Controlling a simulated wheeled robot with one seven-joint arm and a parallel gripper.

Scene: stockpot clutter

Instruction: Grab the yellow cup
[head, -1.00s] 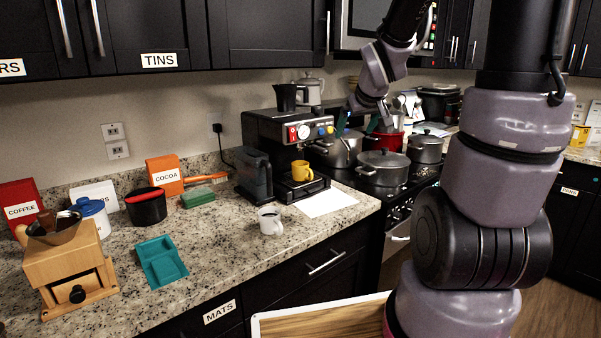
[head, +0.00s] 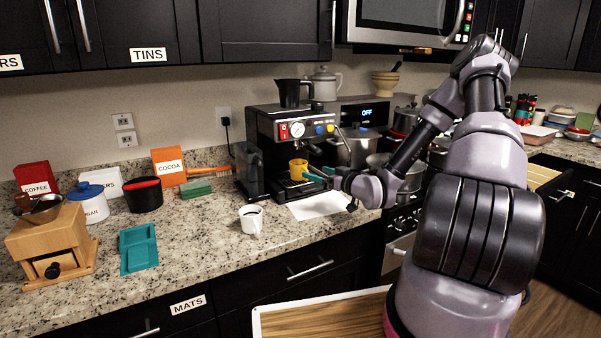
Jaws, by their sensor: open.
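The yellow cup (head: 297,167) stands upright on the drip tray of the black espresso machine (head: 262,130), below its spout. My gripper (head: 318,174) has teal fingertips and reaches in from the right, level with the cup. The fingertips are close to the cup's right side, near its handle. Whether they touch it is too small to tell. The jaws are open, and nothing shows held in them.
A white mug (head: 252,219) stands on the counter in front of the machine. A white paper (head: 320,206) lies beneath my wrist. Pots (head: 355,150) stand on the stove behind my arm. A teal tray (head: 139,249) lies at left on the counter.

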